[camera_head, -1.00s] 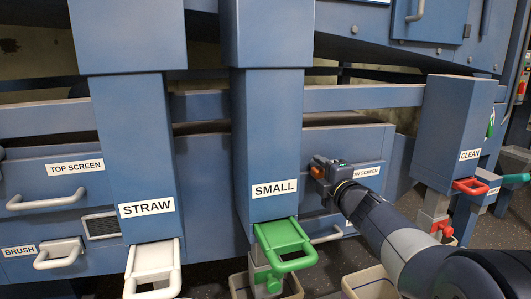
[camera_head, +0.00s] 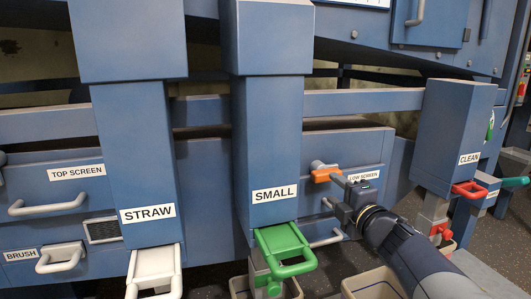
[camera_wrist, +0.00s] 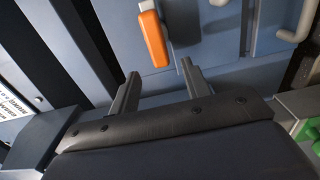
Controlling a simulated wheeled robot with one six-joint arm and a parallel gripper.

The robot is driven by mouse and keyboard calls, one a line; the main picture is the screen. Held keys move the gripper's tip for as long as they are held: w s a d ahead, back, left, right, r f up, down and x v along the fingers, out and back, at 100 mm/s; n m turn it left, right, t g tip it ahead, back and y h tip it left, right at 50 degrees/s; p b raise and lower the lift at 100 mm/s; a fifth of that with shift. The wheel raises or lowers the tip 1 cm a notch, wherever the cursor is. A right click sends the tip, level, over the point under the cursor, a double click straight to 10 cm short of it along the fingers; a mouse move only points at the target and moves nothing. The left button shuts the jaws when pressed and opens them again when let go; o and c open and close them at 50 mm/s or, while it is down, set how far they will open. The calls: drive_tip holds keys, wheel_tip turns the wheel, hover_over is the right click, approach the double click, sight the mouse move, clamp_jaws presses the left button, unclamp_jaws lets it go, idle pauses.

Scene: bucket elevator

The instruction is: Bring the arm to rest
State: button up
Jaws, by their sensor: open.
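My gripper (camera_head: 332,190) is open and empty in front of the low screen panel (camera_head: 371,149), right of the SMALL chute. In the wrist view my gripper (camera_wrist: 159,68) shows its two dark fingers spread apart. An orange handle (camera_head: 325,174) on a pale mount sticks out from the panel by the fingers. In the wrist view the orange handle (camera_wrist: 154,40) is just past the fingertips, between their lines and apart from them. My arm reaches in from the lower right of the head view.
The SMALL chute (camera_head: 271,150) with its green handle (camera_head: 289,250) stands left of my gripper. The CLEAN chute (camera_head: 455,130) with a red handle (camera_head: 469,190) stands to the right. A beige bin (camera_head: 372,281) is on the floor below my arm.

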sight(323, 176)
drive_tip(key=b+x, duration=0.1)
drive_tip(key=x, duration=0.7)
drive_tip(key=shift+w+a+f, duration=0.15)
drive_tip(key=shift+w, duration=0.15)
drive_tip(key=shift+s+r+m+p, duration=0.15)
drive_tip(key=shift+r+m+p, duration=0.4)
drive_tip(key=shift+p, duration=0.3)
drive_tip(key=shift+s+m+p, duration=0.1)
drive_tip(key=shift+m+p, duration=0.3)
drive_tip(key=shift+m, duration=0.15)
drive_tip(key=shift+m+p, duration=0.9)
drive_tip(key=shift+m, duration=0.5)
